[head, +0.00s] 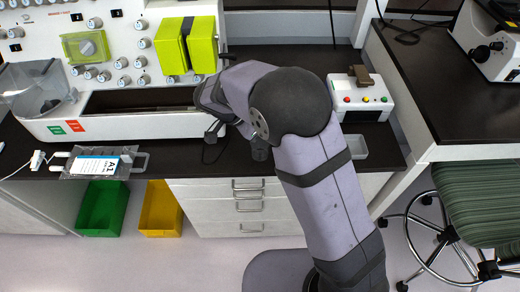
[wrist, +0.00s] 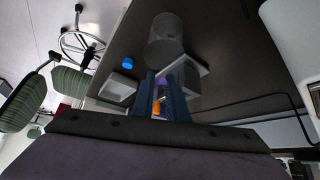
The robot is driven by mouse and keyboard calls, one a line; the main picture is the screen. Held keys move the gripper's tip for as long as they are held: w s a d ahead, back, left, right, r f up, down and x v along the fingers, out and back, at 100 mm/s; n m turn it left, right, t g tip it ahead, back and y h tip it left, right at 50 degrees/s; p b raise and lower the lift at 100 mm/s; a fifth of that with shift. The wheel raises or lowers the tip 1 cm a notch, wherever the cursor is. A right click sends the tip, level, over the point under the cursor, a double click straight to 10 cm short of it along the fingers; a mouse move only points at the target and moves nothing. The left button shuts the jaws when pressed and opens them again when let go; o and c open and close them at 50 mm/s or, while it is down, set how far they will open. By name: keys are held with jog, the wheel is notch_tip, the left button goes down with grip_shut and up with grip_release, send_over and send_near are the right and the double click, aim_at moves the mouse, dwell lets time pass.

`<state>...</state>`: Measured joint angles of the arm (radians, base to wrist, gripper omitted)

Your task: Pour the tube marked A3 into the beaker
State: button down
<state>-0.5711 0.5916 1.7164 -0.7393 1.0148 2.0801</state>
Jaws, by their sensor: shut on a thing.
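My gripper (wrist: 161,90) shows in the wrist view with its two dark blue fingers shut on a narrow tube (wrist: 157,106). Only orange and purplish parts of the tube show between the fingers, and I cannot read any marking on it. A grey see-through cylinder that looks like the beaker (wrist: 165,45) stands on the dark bench just beyond the fingertips. I cannot tell whether the tube touches it. In the head view my gripper (head: 212,130) is at the bench's front, partly hidden by my wrist.
A small blue cap (wrist: 128,60) and a white tray (wrist: 122,88) lie beside the beaker. A cell processor (head: 110,125) stands behind; a white box with coloured buttons (head: 360,98) is at right.

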jog(key=shift+f+h+b, duration=0.2)
jog(key=shift+h+b, duration=0.1)
jog(key=shift+b, duration=0.45)
jog(key=shift+r+b, duration=0.1)
jog(key=shift+b, duration=0.25)
jog(key=shift+a+f+t+h+b, duration=0.1)
jog(key=shift+f+t+h+b, duration=0.25)
jog(key=shift+b, duration=0.7)
jog(key=shift+r+h+b, duration=0.2)
jog(key=shift+h+b, duration=0.1)
jog(key=shift+h, duration=0.05)
jog(key=shift+f+t+h+b, duration=0.2)
jog(key=shift+t+h+b, duration=0.15)
jog(key=shift+b, duration=0.7)
jog(key=shift+r, duration=0.1)
jog(key=shift+t+h+b, duration=0.3)
jog(key=shift+h+b, duration=0.15)
jog(key=shift+b, duration=0.7)
jog(key=shift+s+a+h+b, duration=0.1)
jog(key=shift+h+b, duration=0.3)
jog(key=shift+b, duration=0.45)
